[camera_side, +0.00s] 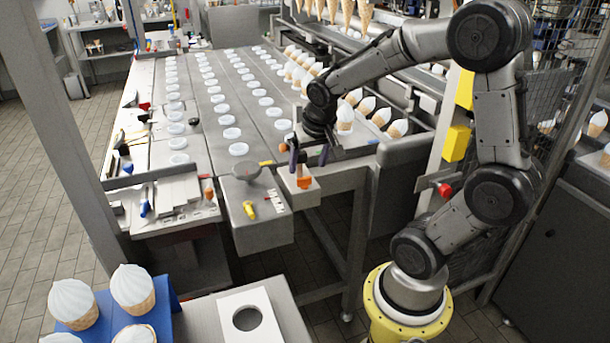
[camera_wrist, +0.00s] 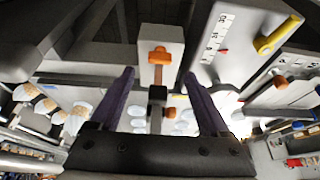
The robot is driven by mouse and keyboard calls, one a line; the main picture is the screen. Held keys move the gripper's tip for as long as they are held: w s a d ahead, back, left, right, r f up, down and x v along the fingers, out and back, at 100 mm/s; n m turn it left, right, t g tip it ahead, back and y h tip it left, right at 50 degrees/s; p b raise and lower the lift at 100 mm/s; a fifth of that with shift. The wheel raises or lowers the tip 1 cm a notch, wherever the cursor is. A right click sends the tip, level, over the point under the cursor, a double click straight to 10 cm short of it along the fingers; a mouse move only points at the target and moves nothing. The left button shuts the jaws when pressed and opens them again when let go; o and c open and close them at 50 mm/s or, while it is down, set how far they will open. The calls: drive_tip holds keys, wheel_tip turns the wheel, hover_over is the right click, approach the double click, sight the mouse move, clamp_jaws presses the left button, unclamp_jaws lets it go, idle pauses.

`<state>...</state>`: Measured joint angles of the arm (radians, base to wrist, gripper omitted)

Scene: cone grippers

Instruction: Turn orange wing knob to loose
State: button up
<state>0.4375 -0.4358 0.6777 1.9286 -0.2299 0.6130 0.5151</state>
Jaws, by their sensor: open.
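An orange wing knob (camera_side: 304,183) sits on a small pale block (camera_side: 299,197) at the front end of the conveyor table. In the wrist view the knob (camera_wrist: 159,56) lies on the block (camera_wrist: 166,35), with its wings across the picture and a stem running down from it. My gripper (camera_side: 308,158) is open, with its two dark purple fingers spread just above and behind the knob. In the wrist view the gripper (camera_wrist: 158,76) has one finger to each side of the knob's line. The knob appears slightly beyond the fingertips; contact is not visible.
A yellow handle (camera_side: 250,210) and a marked scale (camera_side: 275,200) are left of the block. Filled cones (camera_side: 344,117) stand behind my gripper.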

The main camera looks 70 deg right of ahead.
sight(304, 178)
drive_tip(key=x, duration=0.6)
clamp_jaws()
idle(0.4)
drive_tip(key=shift+m, duration=0.6)
unclamp_jaws()
